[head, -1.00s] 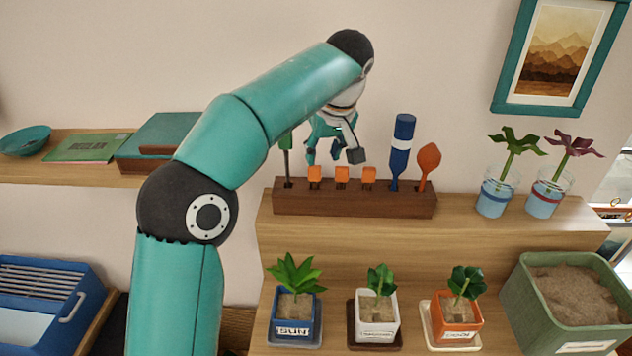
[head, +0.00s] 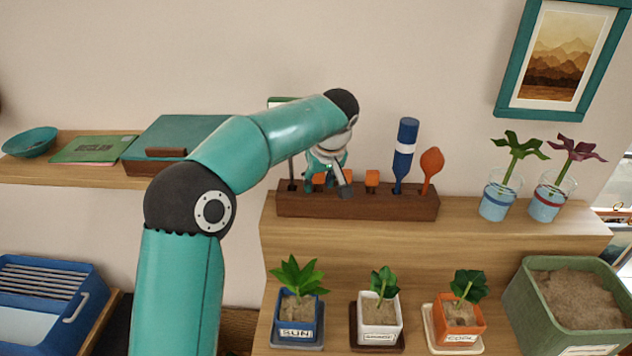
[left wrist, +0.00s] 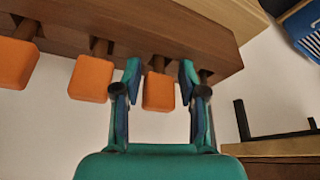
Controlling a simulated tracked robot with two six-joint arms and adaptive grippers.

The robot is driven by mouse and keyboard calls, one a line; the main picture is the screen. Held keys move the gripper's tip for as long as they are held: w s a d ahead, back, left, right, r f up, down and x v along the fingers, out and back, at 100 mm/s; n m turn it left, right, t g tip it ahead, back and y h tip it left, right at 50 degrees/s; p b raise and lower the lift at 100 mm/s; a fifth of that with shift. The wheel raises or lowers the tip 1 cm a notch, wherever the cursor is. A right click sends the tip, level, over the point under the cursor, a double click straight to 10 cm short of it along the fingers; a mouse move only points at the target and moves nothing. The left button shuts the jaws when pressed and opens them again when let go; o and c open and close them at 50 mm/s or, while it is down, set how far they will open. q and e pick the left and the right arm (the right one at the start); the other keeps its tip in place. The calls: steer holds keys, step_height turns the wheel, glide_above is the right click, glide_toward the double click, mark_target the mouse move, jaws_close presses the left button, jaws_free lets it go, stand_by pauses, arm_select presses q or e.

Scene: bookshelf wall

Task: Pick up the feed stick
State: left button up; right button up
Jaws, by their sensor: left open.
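A dark wooden rack (head: 390,206) holds several tools, among them three sticks with orange block heads. The rightmost orange head (head: 372,178) shows clear in the head view; the others are partly behind my gripper. My left gripper (head: 327,186) is open at the rack's left part. In the left wrist view, its two fingers (left wrist: 160,78) stand on either side of one orange head (left wrist: 158,92), with gaps visible. Two other orange heads (left wrist: 90,78) are to the left there. No readable label shows which is the feed stick. My right gripper is not in view.
A blue tool (head: 404,155) and an orange spoon-shaped tool (head: 431,165) stand at the rack's right. Cuttings in glasses (head: 497,200) stand farther right. Potted plants (head: 380,318) line the lower shelf. A green box (head: 180,135) is on the left shelf.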

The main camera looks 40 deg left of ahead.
arm_select(q)
steer(key=c, duration=0.5)
steer(key=shift+r, duration=0.1)
